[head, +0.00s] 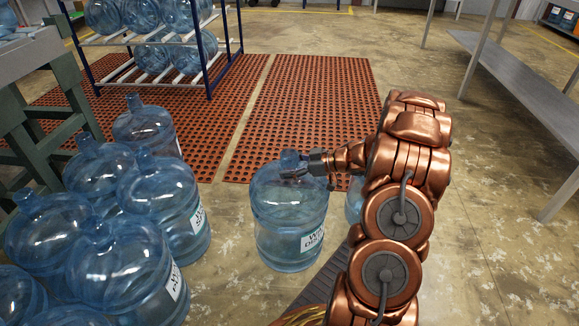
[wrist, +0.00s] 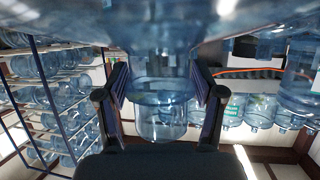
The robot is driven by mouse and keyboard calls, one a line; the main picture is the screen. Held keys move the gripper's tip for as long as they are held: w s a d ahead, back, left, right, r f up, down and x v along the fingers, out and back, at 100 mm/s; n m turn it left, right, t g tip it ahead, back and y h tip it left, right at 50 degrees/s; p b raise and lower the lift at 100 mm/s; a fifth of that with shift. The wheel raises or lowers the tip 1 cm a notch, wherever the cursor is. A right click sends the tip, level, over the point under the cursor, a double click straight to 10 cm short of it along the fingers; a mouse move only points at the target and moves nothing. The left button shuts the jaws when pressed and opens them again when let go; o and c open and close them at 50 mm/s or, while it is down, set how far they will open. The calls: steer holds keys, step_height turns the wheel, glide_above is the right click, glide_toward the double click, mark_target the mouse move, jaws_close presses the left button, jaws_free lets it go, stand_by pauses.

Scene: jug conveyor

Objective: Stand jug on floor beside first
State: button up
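A blue clear water jug (head: 288,215) with a white label stands upright in the middle of the head view, right of a group of jugs. I cannot tell whether its base touches the floor. My gripper (head: 297,174) comes in from the right at its neck. In the wrist view my gripper's fingers (wrist: 160,88) lie on both sides of the neck (wrist: 160,115) and look shut on it, with the jug body (wrist: 160,30) filling the top. Another jug (head: 353,199) stands just to the right, mostly hidden behind my arm.
Several jugs (head: 160,200) stand close together at left. Red perforated mats (head: 305,105) lie behind, with a blue-posted jug rack (head: 209,55) on the left one. A grey table (head: 515,70) stands at right. Bare floor (head: 490,220) lies right of my arm.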

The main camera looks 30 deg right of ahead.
steer(key=o, duration=0.4)
steer(key=shift+o, duration=0.2)
